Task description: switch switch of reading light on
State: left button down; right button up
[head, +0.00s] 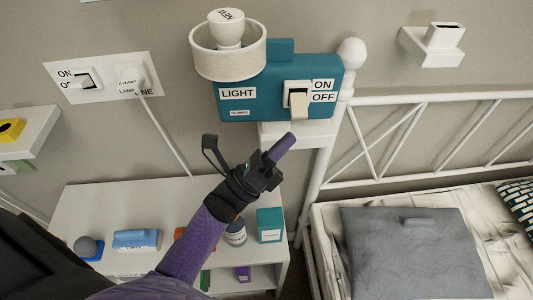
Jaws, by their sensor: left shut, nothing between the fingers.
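The reading light (265,88) is a teal box on the wall, marked LIGHT. A white bulb in a round cream shade (228,65) sits at its upper left. Its switch (299,104) is a cream rocker on a white plate, with an ON label above an OFF label at its right. The rocker's lower part stands out; I cannot surely tell its setting. My left gripper (280,148) is shut and empty, its purple tip pointing up and right. It shows just below the switch, apart from it in the picture. My right gripper is not in view.
Another ON/OFF switch plate (100,78) with a plug and cord is on the wall at left. A white shelf unit (85,205) with several small items stands below. A white bed frame (370,140) and grey cushion (405,265) are at right.

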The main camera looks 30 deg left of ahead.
aim_at(298, 104)
pick_arm(q)
jog(key=shift+x, duration=1.2)
jog(key=r+n+y+p, duration=0.1)
jog(key=n+y+p, duration=0.1)
jog(key=p, duration=0.3)
jog(key=r+n+y+p, duration=0.2)
jog(key=n+y+p, duration=0.1)
jog(key=n+p, duration=0.1)
jog(key=s+r+n+g+y+p, duration=0.1)
jog(key=n+y+p, duration=0.1)
jog(key=n+p, duration=0.2)
jog(key=shift+s+d+r+y+p, duration=0.15)
jog(key=shift+d+y+p, duration=0.25)
jog(key=shift+p, duration=0.4)
jog(key=shift+r+p, duration=0.1)
jog(key=shift+p, duration=0.2)
dwell(0.5)
jog(key=shift+n, duration=0.3)
